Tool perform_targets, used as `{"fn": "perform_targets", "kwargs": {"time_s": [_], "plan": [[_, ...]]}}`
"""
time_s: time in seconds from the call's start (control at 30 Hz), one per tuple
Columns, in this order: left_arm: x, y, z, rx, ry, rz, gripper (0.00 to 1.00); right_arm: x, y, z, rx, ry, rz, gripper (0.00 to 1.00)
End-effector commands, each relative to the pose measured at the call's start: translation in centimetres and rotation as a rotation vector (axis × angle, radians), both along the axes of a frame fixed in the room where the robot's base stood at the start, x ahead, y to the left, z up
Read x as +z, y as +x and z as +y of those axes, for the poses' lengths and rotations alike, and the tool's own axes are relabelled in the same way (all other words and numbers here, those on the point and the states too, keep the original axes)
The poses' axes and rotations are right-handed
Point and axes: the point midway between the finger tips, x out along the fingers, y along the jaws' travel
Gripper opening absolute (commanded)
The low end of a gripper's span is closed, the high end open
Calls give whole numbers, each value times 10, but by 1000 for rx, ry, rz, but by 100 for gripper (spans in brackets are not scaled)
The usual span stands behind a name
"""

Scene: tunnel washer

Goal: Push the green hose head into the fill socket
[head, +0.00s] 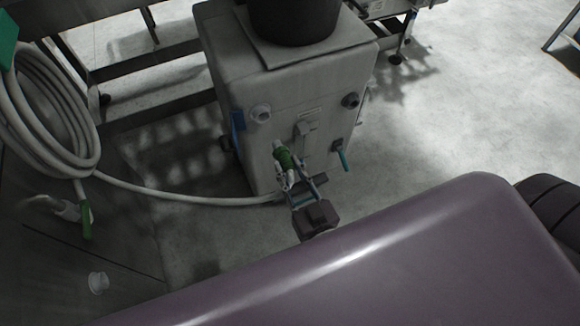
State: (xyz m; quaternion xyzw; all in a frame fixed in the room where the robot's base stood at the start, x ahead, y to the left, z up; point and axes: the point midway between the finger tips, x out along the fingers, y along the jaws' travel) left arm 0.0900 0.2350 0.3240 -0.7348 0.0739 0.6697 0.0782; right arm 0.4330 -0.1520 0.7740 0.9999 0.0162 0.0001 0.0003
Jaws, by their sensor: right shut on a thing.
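The green hose head (285,158) is at the front face of the grey machine cabinet (238,88), tilted, with its upper end close to a pale fitting (277,144). I cannot tell whether it touches that fitting or is seated in it, nor whether the fitting is the fill socket. My right gripper (289,182) reaches up from below and is shut on the hose head's lower part. Its fingers partly hide the hose head. The white hose (180,197) runs from the left toward the gripper. My left gripper is not in view.
A round pale port (261,113), a dark port (350,100) and a teal-handled valve (342,159) are on the cabinet. Floor at right (470,120) is clear.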

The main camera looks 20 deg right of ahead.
Motion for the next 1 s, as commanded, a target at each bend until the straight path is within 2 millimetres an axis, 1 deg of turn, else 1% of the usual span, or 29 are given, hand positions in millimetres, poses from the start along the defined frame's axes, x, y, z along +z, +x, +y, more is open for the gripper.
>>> {"fn": "perform_targets", "kwargs": {"time_s": [1.0], "plan": [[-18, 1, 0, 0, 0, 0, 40, 0, 51, 1, -1, 1, -3, 0]]}}
